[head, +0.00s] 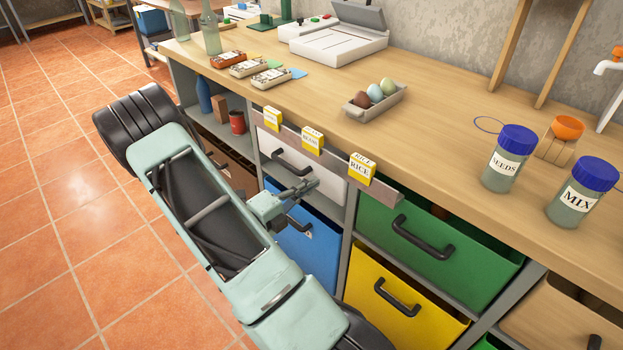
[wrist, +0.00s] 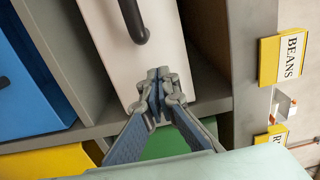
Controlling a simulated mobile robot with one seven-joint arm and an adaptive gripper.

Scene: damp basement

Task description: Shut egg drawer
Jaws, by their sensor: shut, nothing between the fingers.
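A white drawer (head: 325,184) with a dark bar handle (head: 290,163) sits in the cabinet under the counter's front edge. It fills the middle of the wrist view (wrist: 110,50). No egg mark shows on it, and I cannot tell how far it stands out. My gripper (head: 314,183) is shut and empty, in front of the white drawer's right part. In the wrist view my gripper's fingertips (wrist: 158,76) overlap the white front, away from the handle; contact is unclear. A small tray (head: 382,108) with several eggs (head: 374,91) stands on the counter above.
A ledge (head: 375,186) with yellow boxes (head: 362,169) runs above the white drawer. A blue drawer (head: 305,245) is below; green (head: 470,260) and yellow (head: 385,300) drawers are to the right. Jars (head: 510,160) stand on the counter. The tiled floor (head: 60,200) at left is clear.

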